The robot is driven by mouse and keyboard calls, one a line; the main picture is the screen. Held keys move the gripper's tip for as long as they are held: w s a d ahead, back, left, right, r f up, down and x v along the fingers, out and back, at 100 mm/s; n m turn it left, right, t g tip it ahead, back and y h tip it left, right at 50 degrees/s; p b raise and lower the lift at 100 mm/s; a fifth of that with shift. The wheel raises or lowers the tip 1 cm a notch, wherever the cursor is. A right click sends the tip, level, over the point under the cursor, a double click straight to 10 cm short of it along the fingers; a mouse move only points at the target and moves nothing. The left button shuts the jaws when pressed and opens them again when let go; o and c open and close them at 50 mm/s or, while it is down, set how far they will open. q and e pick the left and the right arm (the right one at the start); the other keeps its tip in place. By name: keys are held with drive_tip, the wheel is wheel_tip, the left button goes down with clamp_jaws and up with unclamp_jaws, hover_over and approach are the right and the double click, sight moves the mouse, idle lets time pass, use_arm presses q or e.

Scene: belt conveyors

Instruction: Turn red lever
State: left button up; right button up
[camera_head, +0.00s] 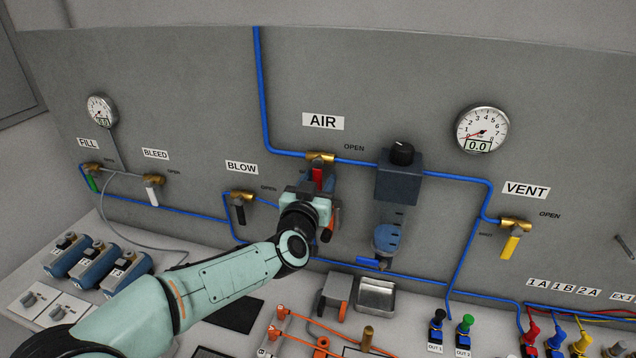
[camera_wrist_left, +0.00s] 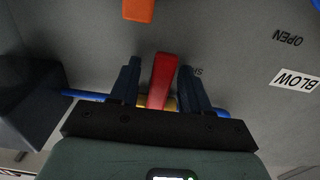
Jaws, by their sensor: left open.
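The red lever (camera_head: 318,178) hangs down from a brass valve (camera_head: 321,157) on the blue pipe, below the AIR label. In the left wrist view the red lever (camera_wrist_left: 163,80) stands between the two dark fingers of my left gripper (camera_wrist_left: 156,85). The fingers are open, with a small gap on each side of the lever. In the head view my left gripper (camera_head: 318,190) is at the lever and hides its lower part. My right gripper is not in view.
A regulator (camera_head: 399,175) with a black knob stands close to the right of the lever. A black lever (camera_head: 239,214) is to the left at BLOW, and a yellow lever (camera_head: 510,246) is far right at VENT. A metal tray (camera_head: 374,310) lies below.

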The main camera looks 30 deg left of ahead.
sight(346, 157)
use_arm(q)
clamp_jaws()
